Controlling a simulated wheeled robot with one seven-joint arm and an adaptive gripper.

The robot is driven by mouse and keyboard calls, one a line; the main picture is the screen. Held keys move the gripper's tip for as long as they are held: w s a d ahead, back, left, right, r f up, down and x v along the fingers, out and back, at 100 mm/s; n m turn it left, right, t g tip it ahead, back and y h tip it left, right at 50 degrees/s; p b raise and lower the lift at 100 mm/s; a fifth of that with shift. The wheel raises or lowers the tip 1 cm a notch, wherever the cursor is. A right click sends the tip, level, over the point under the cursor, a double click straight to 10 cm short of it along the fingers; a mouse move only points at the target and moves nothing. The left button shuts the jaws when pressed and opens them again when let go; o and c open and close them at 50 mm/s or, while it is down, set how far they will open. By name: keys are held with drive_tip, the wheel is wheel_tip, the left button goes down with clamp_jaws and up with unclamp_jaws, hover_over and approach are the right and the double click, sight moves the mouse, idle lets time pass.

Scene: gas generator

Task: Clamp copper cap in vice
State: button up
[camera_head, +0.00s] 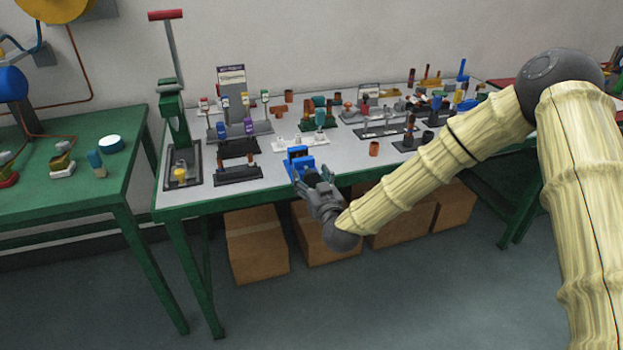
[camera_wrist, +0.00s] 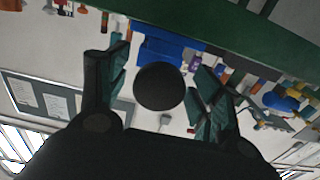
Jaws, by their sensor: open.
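The blue vice (camera_head: 300,159) stands at the front edge of the grey-topped green table. My gripper (camera_head: 304,179) is right in front of it and hides its lower part. In the wrist view the vice (camera_wrist: 163,45) lies beyond and between the fingers, and my gripper (camera_wrist: 155,88) is open. A dark round shape between the fingers covers part of the view; I cannot tell what it is. I cannot tell which copper piece is the cap. A short copper cylinder (camera_head: 374,148) stands on the table right of the vice.
A green press with a red handle (camera_head: 169,105) stands at the table's left end. Several small fittings and dark racks (camera_head: 238,174) crowd the tabletop. Cardboard boxes (camera_head: 257,247) sit under it. Another green table (camera_head: 80,180) is at left. The floor in front is clear.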

drive_tip(key=shift+c, duration=0.4)
drive_tip(key=c, duration=1)
drive_tip(key=shift+o, duration=0.2)
drive_tip(key=m+b, duration=0.2)
drive_tip(key=m, duration=0.2)
drive_tip(key=shift+f+m, duration=0.15)
drive_tip(key=shift+m, duration=0.15)
drive_tip(key=m+b, duration=0.1)
drive_tip(key=m, duration=0.3)
drive_tip(key=shift+m+b, duration=0.3)
drive_tip(key=shift+b, duration=0.1)
drive_tip(key=o, duration=1)
